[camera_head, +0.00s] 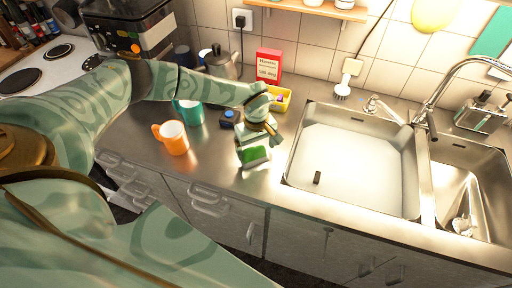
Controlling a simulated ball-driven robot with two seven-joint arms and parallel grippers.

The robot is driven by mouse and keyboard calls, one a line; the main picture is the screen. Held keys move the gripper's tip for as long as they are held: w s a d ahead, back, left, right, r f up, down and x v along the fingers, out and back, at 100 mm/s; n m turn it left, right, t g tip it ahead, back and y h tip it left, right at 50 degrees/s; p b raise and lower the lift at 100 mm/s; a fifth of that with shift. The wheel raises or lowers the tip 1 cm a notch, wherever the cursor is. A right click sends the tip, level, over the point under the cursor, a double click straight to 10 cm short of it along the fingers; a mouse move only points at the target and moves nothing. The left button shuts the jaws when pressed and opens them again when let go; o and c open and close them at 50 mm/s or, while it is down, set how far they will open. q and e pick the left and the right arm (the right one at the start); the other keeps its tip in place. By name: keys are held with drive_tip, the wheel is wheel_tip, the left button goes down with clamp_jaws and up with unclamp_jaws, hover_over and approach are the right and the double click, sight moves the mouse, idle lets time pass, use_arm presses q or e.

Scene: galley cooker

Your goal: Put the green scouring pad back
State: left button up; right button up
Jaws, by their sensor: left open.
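The green scouring pad (256,156) is near the front edge of the steel counter, left of the sink. My left gripper (258,148) is directly over it, pointing down, with its fingers open. The fingers hide part of the pad, and I cannot tell whether they touch it. My right gripper is not in view.
An orange mug (173,138) and a teal mug (189,112) stand left of the gripper. Behind it are a small dark blue box (228,119), a yellow tray (287,100) and a red-and-white box (268,65). The sink basin (362,160) holds a small dark object.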

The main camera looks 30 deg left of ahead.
sight(257, 148)
use_arm(q)
wheel_tip(257, 148, up, 11)
drive_tip(key=p, duration=0.1)
drive_tip(key=shift+r, duration=0.2)
drive_tip(key=shift+d, duration=0.1)
